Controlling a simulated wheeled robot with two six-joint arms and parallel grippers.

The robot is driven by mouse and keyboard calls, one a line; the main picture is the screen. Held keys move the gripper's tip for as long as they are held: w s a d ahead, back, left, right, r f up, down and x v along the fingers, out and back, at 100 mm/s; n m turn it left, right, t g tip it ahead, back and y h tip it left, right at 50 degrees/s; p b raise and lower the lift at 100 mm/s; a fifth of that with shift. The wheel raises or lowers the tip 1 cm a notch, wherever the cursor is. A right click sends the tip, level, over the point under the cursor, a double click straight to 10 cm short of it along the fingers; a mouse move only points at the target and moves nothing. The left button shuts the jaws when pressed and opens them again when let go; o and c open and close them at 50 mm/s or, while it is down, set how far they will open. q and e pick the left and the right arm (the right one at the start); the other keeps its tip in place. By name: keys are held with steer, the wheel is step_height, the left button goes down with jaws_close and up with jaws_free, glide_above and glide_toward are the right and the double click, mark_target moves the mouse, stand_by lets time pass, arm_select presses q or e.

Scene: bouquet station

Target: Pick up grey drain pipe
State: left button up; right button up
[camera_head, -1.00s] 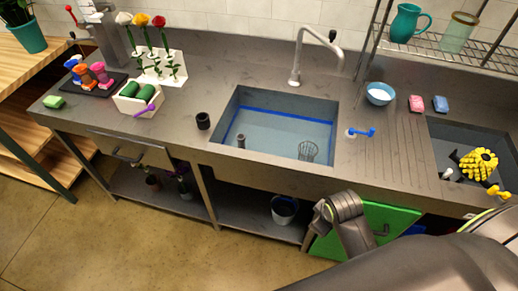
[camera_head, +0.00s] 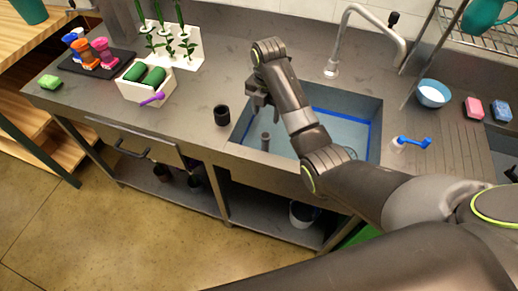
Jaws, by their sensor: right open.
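The grey drain pipe (camera_head: 265,141) is a short upright grey cylinder standing in the left part of the sink basin (camera_head: 345,105). My right gripper (camera_head: 257,108) hangs over the left side of the sink, just above the pipe and apart from it. Its fingers point down and are open and empty. My right arm covers the middle of the basin and most of the wire basket (camera_head: 350,152). My left gripper is not in view.
A black cup (camera_head: 222,115) stands on the counter left of the sink. The tap (camera_head: 345,40) rises behind it. A blue-handled item (camera_head: 412,142) and a blue bowl (camera_head: 432,94) are at right. A white box (camera_head: 146,84) with green rolls stands at left.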

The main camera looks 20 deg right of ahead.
mark_target(265, 135)
step_height(265, 135, down, 4)
steer(key=b, duration=0.4)
steer(key=shift+a+r, duration=0.15)
steer(key=shift+r, duration=0.1)
steer(key=shift+w+f+b, duration=0.1)
steer(key=shift+f+b, duration=0.45)
steer(key=shift+b, duration=0.05)
step_height(265, 135, down, 4)
steer(key=shift+f+p, duration=0.15)
steer(key=shift+p, duration=0.2)
step_height(265, 135, down, 2)
steer(key=shift+f, duration=0.6)
step_height(265, 135, down, 5)
steer(key=shift+r, duration=0.1)
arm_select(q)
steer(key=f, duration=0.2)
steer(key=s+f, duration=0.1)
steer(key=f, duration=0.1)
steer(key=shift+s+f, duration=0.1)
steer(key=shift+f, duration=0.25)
